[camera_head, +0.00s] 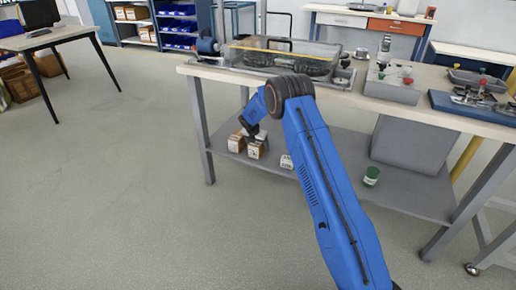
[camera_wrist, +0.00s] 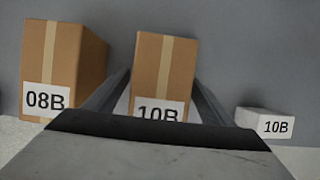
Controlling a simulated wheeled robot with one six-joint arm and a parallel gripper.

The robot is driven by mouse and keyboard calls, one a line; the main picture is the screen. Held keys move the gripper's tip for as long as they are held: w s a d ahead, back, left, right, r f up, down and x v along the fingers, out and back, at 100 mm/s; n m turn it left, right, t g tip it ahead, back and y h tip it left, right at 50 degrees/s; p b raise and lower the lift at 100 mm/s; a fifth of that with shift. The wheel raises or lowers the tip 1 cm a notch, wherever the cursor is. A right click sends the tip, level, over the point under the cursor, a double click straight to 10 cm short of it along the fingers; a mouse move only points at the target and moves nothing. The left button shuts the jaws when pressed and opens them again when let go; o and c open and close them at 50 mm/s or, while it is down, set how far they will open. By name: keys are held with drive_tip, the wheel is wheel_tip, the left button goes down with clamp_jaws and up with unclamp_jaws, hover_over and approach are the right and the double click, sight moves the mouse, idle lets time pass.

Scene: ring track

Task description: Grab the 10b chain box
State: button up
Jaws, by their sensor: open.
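Two boxes carry a 10B label in the wrist view: a brown cardboard box (camera_wrist: 165,75) with a tape strip, and a low white box (camera_wrist: 265,122) at the right. The pictures do not show which one holds chain. In the head view the brown box (camera_head: 256,151) and the white box (camera_head: 286,161) sit on the bench's lower shelf. My gripper (camera_wrist: 160,88) is open, its fingers reaching along both sides of the brown 10B box. Contact cannot be told.
A brown 08B box (camera_wrist: 62,60) stands left of the brown 10B box, also on the lower shelf (camera_head: 320,175). A green can (camera_head: 371,176) stands farther right there. The workbench top (camera_head: 345,95) overhangs the shelf, with a leg (camera_head: 202,135) at the left.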

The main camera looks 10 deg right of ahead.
drive_tip(key=shift+f, duration=0.15)
idle(0.3)
drive_tip(key=c, duration=1.8)
drive_tip(key=shift+c, duration=0.8)
